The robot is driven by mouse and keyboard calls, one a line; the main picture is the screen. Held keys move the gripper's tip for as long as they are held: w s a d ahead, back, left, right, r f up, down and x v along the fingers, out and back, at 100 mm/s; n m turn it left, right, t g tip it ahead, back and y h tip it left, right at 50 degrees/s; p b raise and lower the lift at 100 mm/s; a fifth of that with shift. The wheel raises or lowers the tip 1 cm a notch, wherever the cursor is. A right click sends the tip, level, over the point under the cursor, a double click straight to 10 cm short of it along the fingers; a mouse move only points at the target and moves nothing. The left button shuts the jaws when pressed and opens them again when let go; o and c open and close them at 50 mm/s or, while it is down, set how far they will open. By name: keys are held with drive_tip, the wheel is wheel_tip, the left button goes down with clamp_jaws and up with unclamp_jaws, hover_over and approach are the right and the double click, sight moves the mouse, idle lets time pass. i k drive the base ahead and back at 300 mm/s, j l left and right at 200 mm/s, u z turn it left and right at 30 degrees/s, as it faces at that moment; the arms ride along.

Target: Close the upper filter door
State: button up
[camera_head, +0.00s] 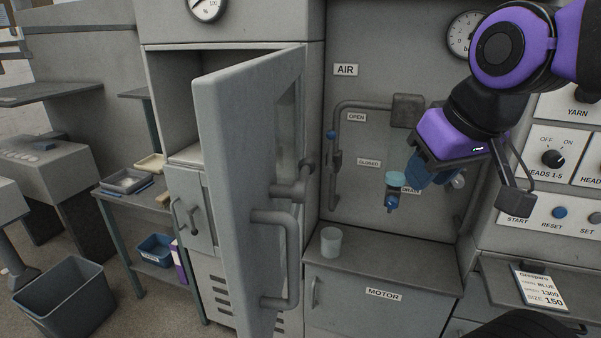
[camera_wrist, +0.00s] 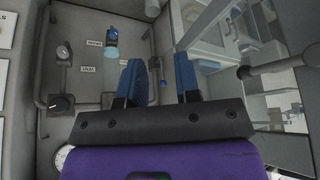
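The upper filter door (camera_head: 235,150) is a grey panel with a window, swung wide open toward me on the left of the head view. It carries a bar handle (camera_head: 292,258) and a latch knob (camera_head: 292,188). The cabinet opening (camera_head: 185,95) behind it shows on its left. My gripper (camera_head: 428,172) is to the right of the door, in front of the air panel, with a clear gap between them. In the wrist view, its two blue fingers (camera_wrist: 159,82) are apart with nothing between them. The door shows at the right of that view (camera_wrist: 215,22).
The air panel has pipes (camera_head: 365,104) and a blue-topped drain bowl (camera_head: 396,185). A cup (camera_head: 331,241) stands on the motor ledge (camera_head: 385,268). The lower door (camera_head: 191,213) is below the opening. Controls (camera_head: 553,157) are at right; a side table (camera_head: 130,198) is at left.

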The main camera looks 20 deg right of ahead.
sight(244, 152)
drive_tip(key=u, duration=0.2)
drive_tip(key=k+z, duration=0.1)
drive_tip(key=k, duration=0.45)
drive_tip(key=k+l+z, duration=0.1)
drive_tip(key=k, duration=0.4)
